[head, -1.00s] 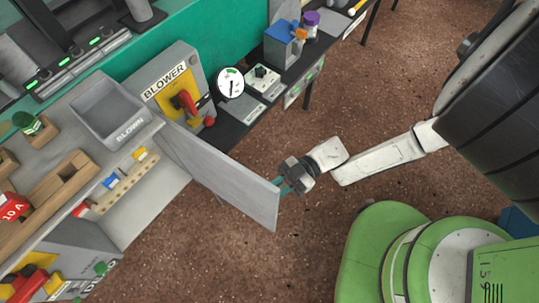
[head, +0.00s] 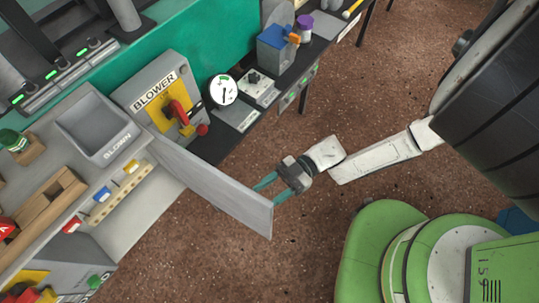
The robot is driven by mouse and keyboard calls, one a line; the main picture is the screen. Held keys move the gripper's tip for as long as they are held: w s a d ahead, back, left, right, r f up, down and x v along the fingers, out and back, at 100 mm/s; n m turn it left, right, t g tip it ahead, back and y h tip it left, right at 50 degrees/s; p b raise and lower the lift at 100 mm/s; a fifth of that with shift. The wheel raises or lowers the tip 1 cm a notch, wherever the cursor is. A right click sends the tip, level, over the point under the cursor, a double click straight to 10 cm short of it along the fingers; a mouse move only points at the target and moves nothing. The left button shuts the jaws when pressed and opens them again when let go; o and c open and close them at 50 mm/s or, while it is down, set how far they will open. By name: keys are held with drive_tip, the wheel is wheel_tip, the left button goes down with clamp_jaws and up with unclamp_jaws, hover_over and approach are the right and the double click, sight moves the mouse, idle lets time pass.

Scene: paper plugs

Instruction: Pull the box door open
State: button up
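The box door (head: 215,188) is a flat grey panel. It stands swung out from the box (head: 130,215) at the left, over the brown floor. The box front is exposed, with a strip of small coloured plugs (head: 120,195). My gripper (head: 267,191) is at the door's free end, its teal fingers spread apart. One finger reaches along the far side of the door's top edge. The other ends close to the door's free corner; I cannot tell whether it touches. Nothing shows held between the fingers.
A blower switch box (head: 155,95) with a red handle stands behind the hinge side. A round gauge (head: 223,90) and a blue container (head: 277,48) stand on the dark bench. A grey bin (head: 95,125) and wooden holders sit on the box top.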

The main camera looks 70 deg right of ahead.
drive_tip(key=shift+w+d, duration=0.15)
drive_tip(key=shift+d, duration=0.15)
drive_tip(key=v, duration=1)
drive_tip(key=shift+s, duration=0.4)
drive_tip(key=shift+d, duration=0.15)
